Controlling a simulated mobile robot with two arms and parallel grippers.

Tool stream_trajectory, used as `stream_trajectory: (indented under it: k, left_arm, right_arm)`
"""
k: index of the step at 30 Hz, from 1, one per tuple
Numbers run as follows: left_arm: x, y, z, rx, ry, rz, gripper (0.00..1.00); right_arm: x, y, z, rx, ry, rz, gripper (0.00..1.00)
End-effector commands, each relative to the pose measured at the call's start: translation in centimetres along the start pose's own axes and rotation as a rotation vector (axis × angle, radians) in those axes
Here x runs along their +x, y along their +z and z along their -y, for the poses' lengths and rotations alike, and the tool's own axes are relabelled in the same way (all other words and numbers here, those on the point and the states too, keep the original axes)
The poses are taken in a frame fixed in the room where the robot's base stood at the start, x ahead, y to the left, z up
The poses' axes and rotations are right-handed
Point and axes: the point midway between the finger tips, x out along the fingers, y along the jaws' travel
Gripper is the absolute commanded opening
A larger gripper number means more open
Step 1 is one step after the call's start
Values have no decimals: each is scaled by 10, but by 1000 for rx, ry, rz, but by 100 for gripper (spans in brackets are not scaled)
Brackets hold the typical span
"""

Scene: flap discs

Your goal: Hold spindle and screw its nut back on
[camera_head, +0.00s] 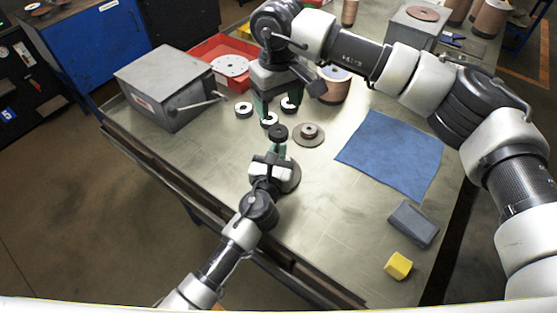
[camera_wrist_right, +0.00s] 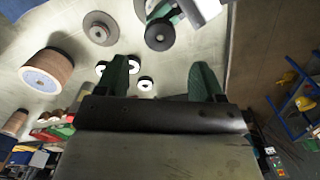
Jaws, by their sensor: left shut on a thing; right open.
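My left gripper (camera_head: 277,147) is shut on a dark round spindle (camera_head: 277,132), which it holds near the middle of the table; the spindle also shows in the right wrist view (camera_wrist_right: 160,36). My right gripper (camera_head: 276,110) is open, fingers pointing down, just beyond the spindle. Several white-faced dark rings lie around it: one at the left (camera_head: 243,109), one near its fingers (camera_head: 270,120) and one at the right (camera_head: 289,104). In the right wrist view one ring (camera_wrist_right: 145,83) lies between the open fingers (camera_wrist_right: 163,75). I cannot tell which ring is the nut.
A brown disc with a hub (camera_head: 309,134) lies right of the spindle. A grey metal box (camera_head: 165,85) with a lever stands at left, before a red tray (camera_head: 207,50). A blue cloth (camera_head: 390,155), a grey block (camera_head: 413,224) and a yellow block (camera_head: 398,266) lie at right.

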Motion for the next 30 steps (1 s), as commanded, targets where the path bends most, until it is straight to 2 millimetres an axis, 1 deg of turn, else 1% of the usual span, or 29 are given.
stream_trajectory:
  k: [10,14,17,24,27,30]
  left_arm:
    - [0,-1,0,0,0,-2,0]
    - [0,-1,0,0,0,-2,0]
    - [0,-1,0,0,0,-2,0]
    - [0,-1,0,0,0,-2,0]
    - [0,-1,0,0,0,-2,0]
    - [0,-1,0,0,0,-2,0]
  right_arm:
    - [0,0,0,-11,0,0,68]
    - [7,0,0,-10,0,0,68]
    - [20,0,0,-10,-2,2,68]
    - [58,0,0,-8,-1,3,68]
    - [69,0,0,-8,-1,1,68]
    - [76,0,0,-9,0,1,68]
